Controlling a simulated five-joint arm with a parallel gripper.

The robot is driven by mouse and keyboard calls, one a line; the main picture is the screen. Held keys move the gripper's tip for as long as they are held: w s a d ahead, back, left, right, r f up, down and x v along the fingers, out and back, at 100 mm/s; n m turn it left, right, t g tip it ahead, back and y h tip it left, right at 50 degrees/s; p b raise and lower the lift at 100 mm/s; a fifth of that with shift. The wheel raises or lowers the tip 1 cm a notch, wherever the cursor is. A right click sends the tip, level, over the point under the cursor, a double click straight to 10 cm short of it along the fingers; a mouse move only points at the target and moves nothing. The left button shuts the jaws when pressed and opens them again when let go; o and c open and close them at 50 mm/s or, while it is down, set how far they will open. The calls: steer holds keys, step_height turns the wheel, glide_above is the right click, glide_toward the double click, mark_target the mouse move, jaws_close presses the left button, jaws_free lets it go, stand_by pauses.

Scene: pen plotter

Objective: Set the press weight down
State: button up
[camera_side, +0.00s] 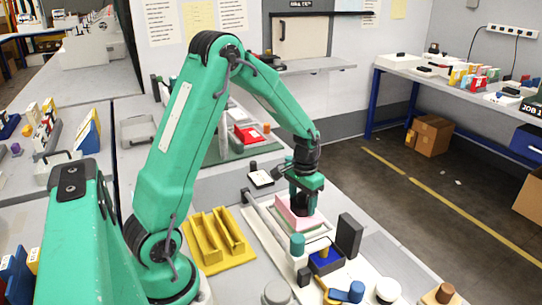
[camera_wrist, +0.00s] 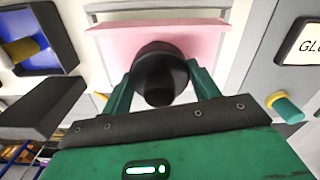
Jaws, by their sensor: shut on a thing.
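The press weight shows as a black round knob (camera_wrist: 160,70) over a pink slab (camera_wrist: 185,38) in the wrist view; I cannot tell for sure whether the knob and slab are one piece. My gripper (camera_side: 303,195) points down and is shut on the black knob, with a green finger on each side. Whether the slab touches the surface below is hidden.
A dark upright block (camera_side: 349,236) stands right of the slab. A blue box with a yellow piece (camera_side: 325,260) and a teal-topped cylinder (camera_side: 297,245) are in front. A yellow slotted rack (camera_side: 217,238) lies to the left. A small black-and-white device (camera_side: 261,179) is behind.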

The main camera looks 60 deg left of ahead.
mark_target(303, 193)
steer(key=o, duration=1.6)
step_height(303, 193, up, 12)
steer(key=shift+f, duration=0.1)
steer(key=shift+r, duration=0.25)
